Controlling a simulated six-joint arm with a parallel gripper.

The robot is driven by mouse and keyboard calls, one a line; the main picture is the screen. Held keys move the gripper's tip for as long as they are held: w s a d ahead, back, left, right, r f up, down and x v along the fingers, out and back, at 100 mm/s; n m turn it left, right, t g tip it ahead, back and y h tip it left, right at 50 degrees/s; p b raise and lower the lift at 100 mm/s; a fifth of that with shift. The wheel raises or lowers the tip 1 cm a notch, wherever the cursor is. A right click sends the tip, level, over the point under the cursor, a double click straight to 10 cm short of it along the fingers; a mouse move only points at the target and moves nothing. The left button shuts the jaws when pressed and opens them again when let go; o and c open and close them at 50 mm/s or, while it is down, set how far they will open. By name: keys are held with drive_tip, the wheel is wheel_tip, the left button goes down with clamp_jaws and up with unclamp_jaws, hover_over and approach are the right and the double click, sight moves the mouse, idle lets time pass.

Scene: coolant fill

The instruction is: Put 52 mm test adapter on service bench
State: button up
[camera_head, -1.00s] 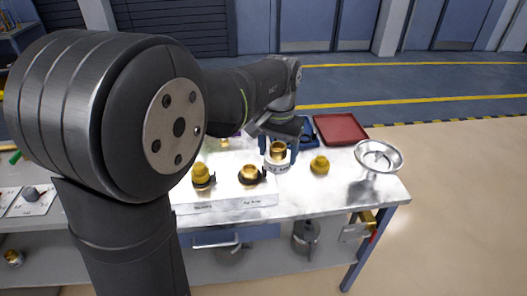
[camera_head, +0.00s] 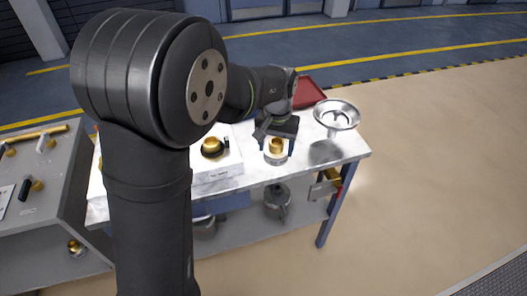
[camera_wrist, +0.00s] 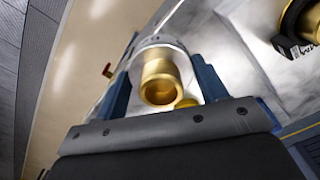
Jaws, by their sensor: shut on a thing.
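My gripper (camera_head: 277,146) is shut on a brass-topped adapter (camera_head: 276,149) with a silver collar; I read no size marking on it. In the wrist view the adapter (camera_wrist: 160,82) sits between the blue fingers of my gripper (camera_wrist: 163,85), its open brass end facing the camera. The service bench (camera_head: 345,150) has a pale marbled top. The adapter is over the bench's front part, right of the white block. I cannot tell whether its base touches the top. A yellow-brass piece (camera_wrist: 187,103) shows partly behind the adapter in the wrist view.
A white block (camera_head: 225,176) bears a brass ring in a black holder (camera_head: 213,148) to the left. A silver dish (camera_head: 337,114) stands at the back right, near a red tray (camera_head: 308,93). Bare bench top lies right of my gripper. A grey console (camera_head: 40,200) is at the left.

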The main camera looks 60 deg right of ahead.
drive_tip(key=w+f, duration=0.1)
drive_tip(key=w, duration=0.1)
drive_tip(key=w+d+f, duration=0.1)
drive_tip(key=w+f, duration=0.1)
drive_tip(key=w, duration=0.1)
drive_tip(key=shift+w+d+f, duration=0.3)
drive_tip(key=shift+d, duration=0.1)
drive_tip(key=shift+f, duration=1.9)
drive_tip(key=shift+f, duration=0.15)
drive_tip(key=o, duration=1.1)
drive_tip(key=shift+c, duration=0.2)
wheel_tip(320, 180, up, 12)
